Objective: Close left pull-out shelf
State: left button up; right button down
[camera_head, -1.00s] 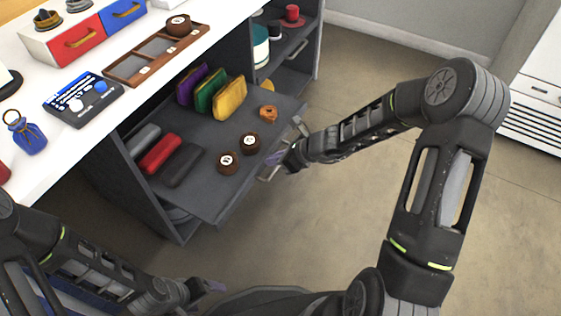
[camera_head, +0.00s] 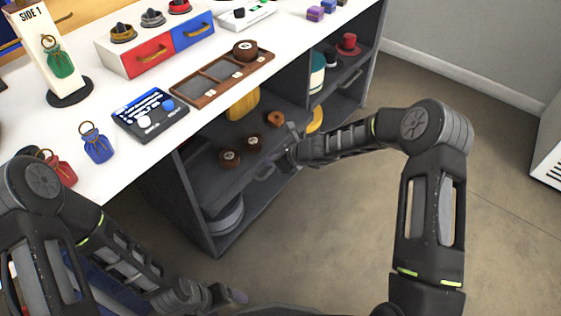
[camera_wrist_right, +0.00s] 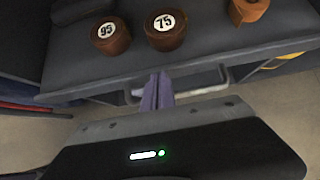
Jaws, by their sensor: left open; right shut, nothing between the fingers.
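The left pull-out shelf (camera_head: 212,182) is a dark grey tray under the white counter, its front near the cabinet's front edge; I cannot tell whether it is flush. My left gripper (camera_head: 236,296) is open and empty, low and away from the cabinet.
The white counter (camera_head: 105,185) holds a brown divided tray (camera_head: 190,96), a black-and-blue panel (camera_head: 150,115), red and blue drawers (camera_head: 155,58) and small pouches. A right compartment (camera_head: 350,90) holds a red hat-like item. The floor in front is clear.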

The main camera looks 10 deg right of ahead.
aim_at(256, 156)
jog(key=shift+w+a+p, duration=0.8)
jog(key=shift+w+a, duration=0.2)
jog(key=shift+w, duration=0.1)
pick_arm(q)
notch_tip(256, 156, up, 3)
jog(key=shift+s+d+f, duration=0.15)
pick_arm(e)
jog(key=shift+w+a+r, duration=0.1)
jog(key=shift+w+a, duration=0.1)
jog(key=shift+w, duration=0.1)
